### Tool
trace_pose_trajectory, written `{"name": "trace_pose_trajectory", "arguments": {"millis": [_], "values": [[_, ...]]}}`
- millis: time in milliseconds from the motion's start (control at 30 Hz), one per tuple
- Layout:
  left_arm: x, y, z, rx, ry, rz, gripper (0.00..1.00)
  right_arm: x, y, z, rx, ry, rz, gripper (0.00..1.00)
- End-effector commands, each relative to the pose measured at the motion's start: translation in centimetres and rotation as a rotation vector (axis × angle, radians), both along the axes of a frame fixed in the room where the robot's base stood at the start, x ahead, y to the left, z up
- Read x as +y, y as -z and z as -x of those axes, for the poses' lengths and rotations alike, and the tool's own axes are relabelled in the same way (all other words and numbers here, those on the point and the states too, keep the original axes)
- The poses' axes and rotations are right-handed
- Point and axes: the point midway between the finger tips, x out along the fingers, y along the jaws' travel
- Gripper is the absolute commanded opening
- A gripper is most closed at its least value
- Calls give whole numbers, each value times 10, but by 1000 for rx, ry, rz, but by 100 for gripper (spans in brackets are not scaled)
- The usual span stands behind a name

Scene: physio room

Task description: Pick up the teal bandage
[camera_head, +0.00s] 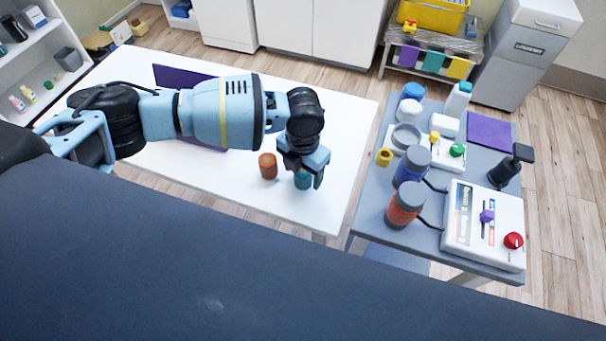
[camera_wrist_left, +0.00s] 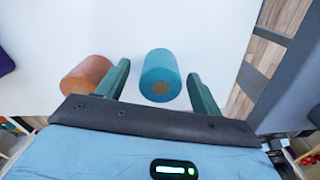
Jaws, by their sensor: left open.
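The teal bandage (camera_head: 302,181) is a short roll on the white table (camera_head: 342,150), near its right front corner. In the left wrist view the teal bandage (camera_wrist_left: 160,76) lies between the two fingers of my left gripper (camera_wrist_left: 162,85), with a gap on both sides. My left gripper (camera_head: 305,180) is open and points down over the roll, partly covering it in the head view. An orange-brown roll (camera_head: 268,166) stands just left of it, and it also shows outside the left finger in the left wrist view (camera_wrist_left: 86,76). My right gripper is not in view.
A purple mat or panel (camera_head: 172,76) is on the white table behind my left arm. A grey cart (camera_head: 375,215) to the right holds bottles, jars and a white control box (camera_head: 462,235). A dark padded surface (camera_head: 200,270) fills the foreground.

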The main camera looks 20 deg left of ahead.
Motion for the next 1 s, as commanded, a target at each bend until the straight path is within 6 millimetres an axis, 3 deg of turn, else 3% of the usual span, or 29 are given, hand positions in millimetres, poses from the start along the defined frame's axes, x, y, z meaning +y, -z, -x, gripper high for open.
{"name": "trace_pose_trajectory", "arguments": {"millis": [167, 533, 800, 1000], "values": [[0, 0, 0, -1, 0, 0, 65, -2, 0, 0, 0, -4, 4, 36], [0, -1, 0, -1, -1, 0, 18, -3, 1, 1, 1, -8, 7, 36], [0, -4, -1, -2, -1, 2, 18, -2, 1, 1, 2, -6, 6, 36], [0, -33, -1, -3, -1, 2, 18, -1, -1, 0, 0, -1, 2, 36]]}}
